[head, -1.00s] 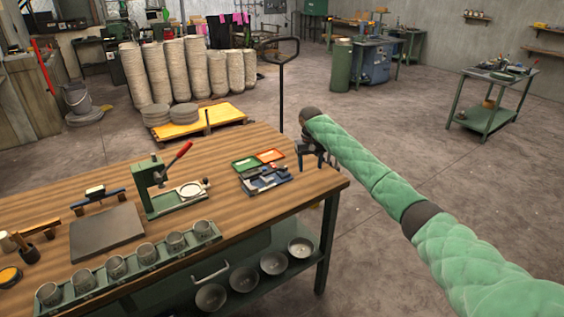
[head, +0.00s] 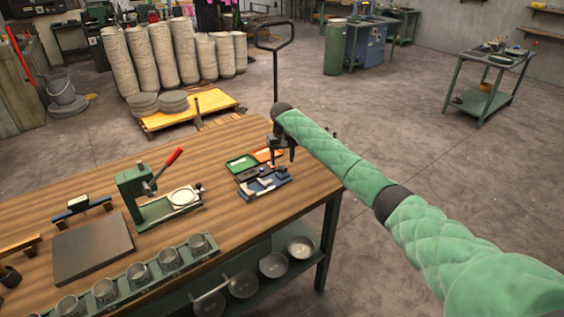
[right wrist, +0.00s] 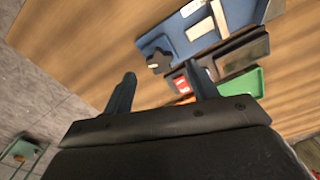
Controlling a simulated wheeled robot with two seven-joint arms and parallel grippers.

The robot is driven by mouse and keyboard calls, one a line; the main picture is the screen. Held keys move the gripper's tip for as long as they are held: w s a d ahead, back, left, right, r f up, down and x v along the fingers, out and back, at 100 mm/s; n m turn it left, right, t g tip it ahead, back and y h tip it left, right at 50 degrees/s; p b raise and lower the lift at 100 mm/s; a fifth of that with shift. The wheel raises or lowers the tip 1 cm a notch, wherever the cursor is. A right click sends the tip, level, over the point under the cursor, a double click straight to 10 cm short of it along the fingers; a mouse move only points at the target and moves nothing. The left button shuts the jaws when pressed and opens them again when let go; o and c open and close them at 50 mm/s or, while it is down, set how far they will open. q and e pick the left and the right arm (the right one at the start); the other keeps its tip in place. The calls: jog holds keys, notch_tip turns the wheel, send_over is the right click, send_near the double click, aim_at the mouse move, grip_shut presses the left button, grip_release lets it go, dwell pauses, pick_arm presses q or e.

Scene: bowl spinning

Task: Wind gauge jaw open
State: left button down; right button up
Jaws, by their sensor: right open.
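The gauge appears to be the blue tool (head: 262,187) on the workbench, beside small trays; its jaw is too small to make out in the head view. In the right wrist view a blue body (right wrist: 185,32) with a pale strip and a dark knob (right wrist: 158,62) lies at the top. My right gripper (head: 283,155) is above the bench's right end, just right of and behind the blue tool. Its two fingers (right wrist: 160,70) are apart with nothing between them, and the right one overlaps a dark case in the picture. My left gripper is not in view.
A green tray (head: 241,163) and an orange tray (head: 266,155) lie close to the gauge. A green lever press (head: 139,194) stands to the left. Metal cups (head: 168,258) line the front edge. Bare wood (head: 223,200) lies between press and gauge.

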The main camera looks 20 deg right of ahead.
aim_at(282, 167)
jog(key=shift+w+f+p, duration=0.2)
jog(key=shift+f+p, duration=0.1)
jog(key=shift+f, duration=0.95)
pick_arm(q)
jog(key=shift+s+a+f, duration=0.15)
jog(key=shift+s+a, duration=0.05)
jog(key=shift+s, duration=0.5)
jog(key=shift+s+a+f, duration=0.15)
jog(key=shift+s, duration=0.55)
pick_arm(e)
jog(key=shift+s+f, duration=0.2)
jog(key=shift+f, duration=0.3)
jog(key=shift+w, duration=0.1)
jog(key=c, duration=1)
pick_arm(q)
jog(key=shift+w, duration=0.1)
